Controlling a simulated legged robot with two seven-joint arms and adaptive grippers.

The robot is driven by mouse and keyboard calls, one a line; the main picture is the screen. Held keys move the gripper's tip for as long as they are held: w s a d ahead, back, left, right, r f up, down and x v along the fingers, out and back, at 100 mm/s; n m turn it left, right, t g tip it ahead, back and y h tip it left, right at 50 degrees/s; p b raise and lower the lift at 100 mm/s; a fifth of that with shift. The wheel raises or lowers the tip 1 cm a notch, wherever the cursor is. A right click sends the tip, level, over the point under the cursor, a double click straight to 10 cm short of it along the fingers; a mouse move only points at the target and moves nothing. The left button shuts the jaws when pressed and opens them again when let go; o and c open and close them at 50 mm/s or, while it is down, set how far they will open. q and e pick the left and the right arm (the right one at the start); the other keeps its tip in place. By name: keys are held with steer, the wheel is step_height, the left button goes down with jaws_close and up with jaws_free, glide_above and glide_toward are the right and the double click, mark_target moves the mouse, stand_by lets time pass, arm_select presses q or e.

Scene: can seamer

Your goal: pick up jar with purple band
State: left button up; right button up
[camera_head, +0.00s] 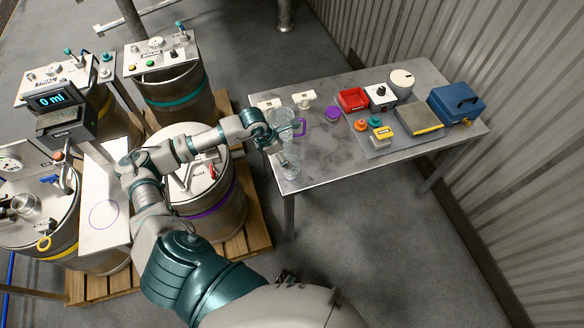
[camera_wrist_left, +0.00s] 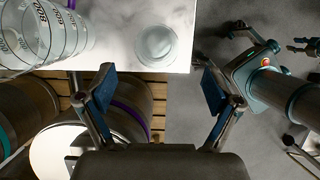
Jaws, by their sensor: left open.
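A clear jar (camera_head: 291,167) stands at the near left corner of the grey table; the left wrist view shows it from above as a clear round shape (camera_wrist_left: 156,45). I cannot make out a purple band on it. A clear marked jug (camera_wrist_left: 42,32) with a purple handle (camera_head: 300,127) stands behind it. My left gripper (camera_head: 276,145) is at the table's left edge, close to the jar and jug. Its fingers (camera_wrist_left: 155,95) are apart and empty, with the jar beyond the gap between them. My right gripper (camera_wrist_left: 268,38) shows partly at upper right; its opening is unclear.
The grey table (camera_head: 325,172) also holds a purple disc (camera_head: 333,114), a red tray (camera_head: 353,99), a blue box (camera_head: 457,103) and small parts. A drum with a purple band (camera_head: 211,205) stands on a wooden pallet (camera_head: 257,240) left of the table. The table's front middle is clear.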

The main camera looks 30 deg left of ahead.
mark_target(294, 165)
arm_select(q)
steer(key=x, duration=0.4)
steer(key=shift+a, duration=0.2)
steer(key=x, duration=0.3)
steer(key=shift+f, duration=0.25)
steer(key=x, duration=0.3)
steer(key=shift+f, duration=0.3)
steer(key=shift+a, duration=0.1)
steer(key=c, duration=1.3)
arm_select(e)
steer(key=shift+s+a+f, duration=0.1)
steer(key=shift+s, duration=0.05)
